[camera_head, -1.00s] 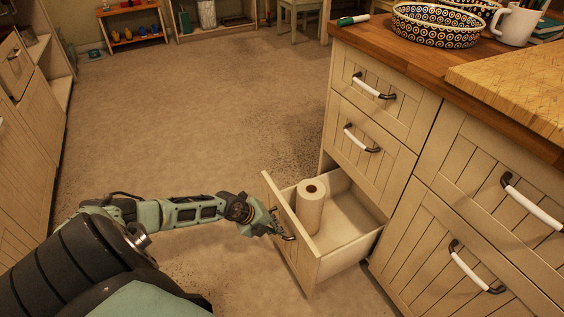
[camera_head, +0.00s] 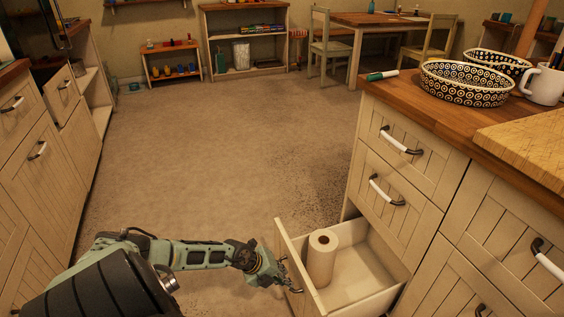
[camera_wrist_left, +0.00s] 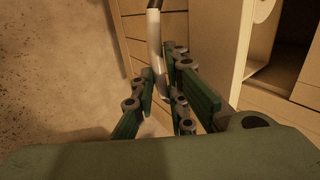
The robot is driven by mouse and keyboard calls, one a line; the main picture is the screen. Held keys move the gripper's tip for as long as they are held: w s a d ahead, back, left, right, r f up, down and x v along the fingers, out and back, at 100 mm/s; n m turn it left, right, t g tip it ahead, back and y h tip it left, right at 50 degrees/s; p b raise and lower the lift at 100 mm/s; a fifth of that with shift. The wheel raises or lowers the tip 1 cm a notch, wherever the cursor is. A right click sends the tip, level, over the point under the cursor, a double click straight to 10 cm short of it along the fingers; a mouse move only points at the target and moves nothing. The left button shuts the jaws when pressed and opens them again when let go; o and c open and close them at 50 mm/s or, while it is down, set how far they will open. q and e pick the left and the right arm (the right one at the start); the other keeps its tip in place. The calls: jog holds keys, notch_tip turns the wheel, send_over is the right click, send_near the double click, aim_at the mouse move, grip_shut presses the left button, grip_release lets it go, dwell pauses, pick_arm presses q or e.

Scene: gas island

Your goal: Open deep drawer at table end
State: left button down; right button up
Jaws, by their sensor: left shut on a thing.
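The deep bottom drawer (camera_head: 372,296) at the end of the wooden-topped island is pulled well out. A white paper towel roll (camera_head: 321,257) stands upright inside it near the front. My left gripper (camera_head: 287,278) is at the outside of the drawer front, shut on its handle. In the left wrist view, the white and dark handle (camera_wrist_left: 154,45) runs down between the green fingers (camera_wrist_left: 165,97). The drawer's lower front is cut off by the head view's bottom edge. My right gripper is not in view.
Two closed drawers (camera_head: 397,178) with white handles sit above the open one. Patterned bowls (camera_head: 465,84) and a white mug (camera_head: 544,85) stand on the island top. Cabinets (camera_head: 40,150) line the left side. The floor (camera_head: 225,130) between is clear.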

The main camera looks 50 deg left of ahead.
pick_arm(q)
jog(key=c, duration=1.9)
grip_release()
jog(key=shift+s+f, duration=0.15)
jog(key=shift+c, duration=0.2)
jog(key=shift+o, duration=0.5)
jog(key=shift+r, duration=0.2)
jog(key=v, duration=1.1)
jog(key=shift+r, duration=0.3)
